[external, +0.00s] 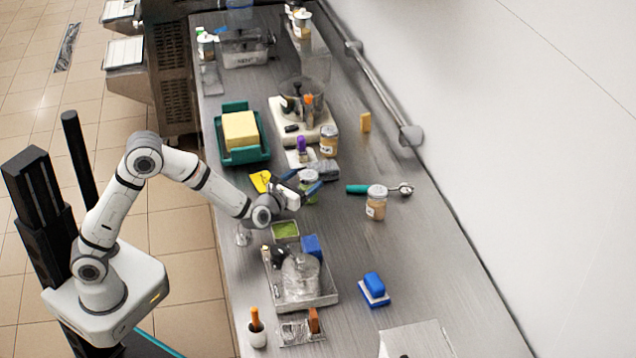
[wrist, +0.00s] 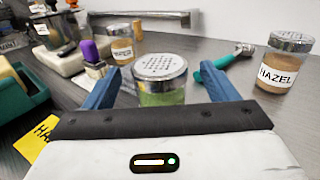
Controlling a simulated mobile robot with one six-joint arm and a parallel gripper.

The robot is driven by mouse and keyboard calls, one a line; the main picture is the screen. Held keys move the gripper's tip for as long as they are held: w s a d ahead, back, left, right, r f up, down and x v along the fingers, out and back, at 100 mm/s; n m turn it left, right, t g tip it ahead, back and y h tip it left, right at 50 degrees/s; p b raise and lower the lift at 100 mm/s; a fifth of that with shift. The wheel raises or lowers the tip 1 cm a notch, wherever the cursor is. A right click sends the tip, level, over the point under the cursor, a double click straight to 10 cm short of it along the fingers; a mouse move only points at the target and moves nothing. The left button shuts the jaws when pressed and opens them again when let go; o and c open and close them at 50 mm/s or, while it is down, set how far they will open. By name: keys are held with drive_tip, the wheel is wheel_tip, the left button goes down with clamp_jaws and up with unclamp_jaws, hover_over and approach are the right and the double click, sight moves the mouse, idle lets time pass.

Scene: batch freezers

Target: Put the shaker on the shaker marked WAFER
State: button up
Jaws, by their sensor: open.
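A shaker with green contents and a perforated metal lid (wrist: 160,68) stands between the blue fingers of my open gripper (wrist: 159,76). In the external view the green shaker (external: 309,178) is partly hidden by my gripper (external: 301,184). I cannot tell if the fingers touch it; its lower part is hidden by the gripper body. Another shaker (wrist: 122,45) with tan contents and a label that seems to read WAFER stands farther back, also in the external view (external: 328,141). A third shaker marked HAZEL (wrist: 284,66) stands to the right, also in the external view (external: 376,204).
A teal-handled scoop (external: 372,188) lies between the green and HAZEL shakers. A purple-topped item (external: 302,148) stands near the WAFER shaker. A yellow card (external: 260,181) and a green tray with a yellow block (external: 240,158) lie left. A scale (external: 325,298) stands in front. The counter right of HAZEL is clear.

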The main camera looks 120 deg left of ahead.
sight(312, 172)
drive_tip(key=a, duration=0.4)
drive_tip(key=shift+w+a, duration=0.1)
drive_tip(key=shift+w, duration=0.15)
drive_tip(key=shift+c, duration=0.4)
drive_tip(key=c, duration=1.2)
drive_tip(key=shift+o, duration=0.2)
drive_tip(key=shift+r, duration=0.15)
